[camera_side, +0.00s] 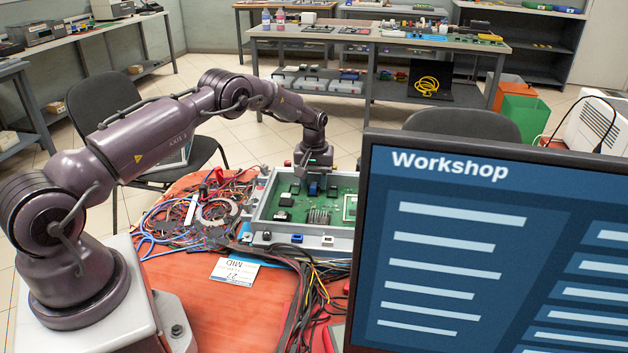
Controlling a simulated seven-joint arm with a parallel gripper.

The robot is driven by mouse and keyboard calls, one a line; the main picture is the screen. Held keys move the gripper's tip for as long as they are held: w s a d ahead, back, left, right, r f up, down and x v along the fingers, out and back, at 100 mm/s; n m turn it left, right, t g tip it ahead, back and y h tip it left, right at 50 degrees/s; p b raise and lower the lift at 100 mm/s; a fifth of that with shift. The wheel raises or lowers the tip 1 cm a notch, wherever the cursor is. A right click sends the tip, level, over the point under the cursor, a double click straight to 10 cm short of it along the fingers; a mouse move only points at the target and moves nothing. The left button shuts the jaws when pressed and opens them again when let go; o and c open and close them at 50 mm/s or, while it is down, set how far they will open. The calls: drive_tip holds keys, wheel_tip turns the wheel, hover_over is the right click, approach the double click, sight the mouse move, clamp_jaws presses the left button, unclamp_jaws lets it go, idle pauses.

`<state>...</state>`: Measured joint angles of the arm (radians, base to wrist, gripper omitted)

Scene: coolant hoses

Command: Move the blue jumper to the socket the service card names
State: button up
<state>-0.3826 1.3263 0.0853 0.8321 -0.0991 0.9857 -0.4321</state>
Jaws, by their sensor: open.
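My gripper (314,172) points down over the green circuit board (290,213), and its jaws are open. A blue part (313,188), possibly the blue jumper, stands on the board right below the fingertips. I cannot tell whether it is between the fingers. A second small blue part (297,238) is at the front wall of the grey housing (340,245), beside a white part (328,240). The service card (234,272) lies on the red table in front of the housing. It seems to read "MID"; its other print is too small to read surely. Socket labels are not legible.
A large monitor (480,250) marked "Workshop" blocks the right side and hides the housing's right end. Tangled wires (185,215) lie left of the housing, and dark cables (305,290) run down in front. The red tabletop (215,315) is bare at front left.

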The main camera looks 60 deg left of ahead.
drive_tip(key=shift+r, duration=0.15)
wheel_tip(320, 180, up, 12)
wheel_tip(320, 180, up, 13)
drive_tip(key=m+t, duration=0.2)
hover_over(314, 183)
drive_tip(key=s+d, duration=0.3)
drive_tip(key=d, duration=0.4)
drive_tip(key=s+d+r+m+t, duration=0.1)
drive_tip(key=s+d+r+m, duration=0.2)
drive_tip(key=s+d+r, duration=0.45)
drive_tip(key=s+d+m+t, duration=0.1)
drive_tip(key=s+d, duration=0.3)
drive_tip(key=s, duration=0.6)
drive_tip(key=s+d+m+t, duration=0.1)
drive_tip(key=s+d+m, duration=0.3)
drive_tip(key=s, duration=0.7)
drive_tip(key=shift+t, duration=0.3)
